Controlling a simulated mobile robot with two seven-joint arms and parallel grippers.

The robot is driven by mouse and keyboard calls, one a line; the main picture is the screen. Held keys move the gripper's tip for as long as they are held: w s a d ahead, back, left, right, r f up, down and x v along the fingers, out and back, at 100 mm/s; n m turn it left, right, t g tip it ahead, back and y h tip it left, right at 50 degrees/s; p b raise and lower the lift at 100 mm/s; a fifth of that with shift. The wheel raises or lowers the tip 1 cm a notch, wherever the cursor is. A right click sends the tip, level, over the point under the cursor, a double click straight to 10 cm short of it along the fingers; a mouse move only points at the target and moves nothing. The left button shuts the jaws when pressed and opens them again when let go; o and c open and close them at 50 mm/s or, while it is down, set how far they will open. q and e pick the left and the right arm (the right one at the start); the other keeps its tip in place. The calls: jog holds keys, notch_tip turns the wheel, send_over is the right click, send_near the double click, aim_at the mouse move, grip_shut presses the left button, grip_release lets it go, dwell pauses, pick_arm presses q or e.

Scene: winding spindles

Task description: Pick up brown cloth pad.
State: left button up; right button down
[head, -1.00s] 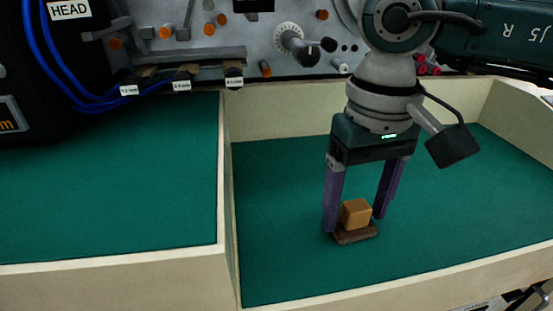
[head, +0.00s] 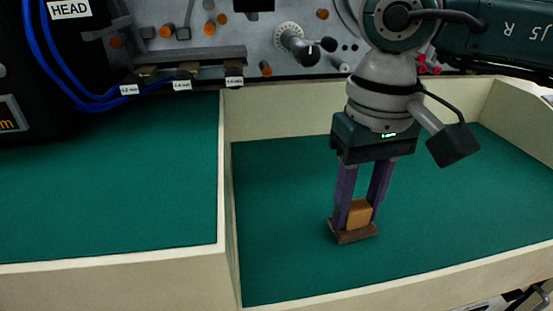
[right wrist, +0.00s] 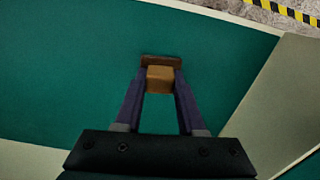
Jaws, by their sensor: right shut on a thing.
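The brown cloth pad (head: 352,236) is a flat dark brown slab with a lighter orange-brown block (head: 359,213) standing on it. It rests on the green floor of the right-hand tray. My right gripper (head: 357,217) points down with its two purple fingers closed on the sides of the block, just above the slab. The right wrist view shows the block (right wrist: 160,80) between the fingertips and the dark slab (right wrist: 175,61) beyond it. My left gripper is not in view.
The cream walls of the right tray (head: 400,287) surround the pad, with wide bare green floor around it. A divider separates it from an empty green surface (head: 110,190) at the left. A grey panel (head: 200,50) with knobs and a crank stands behind.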

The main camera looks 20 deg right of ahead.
aim_at(358, 205)
notch_tip(358, 205, up, 20)
dwell(0.6)
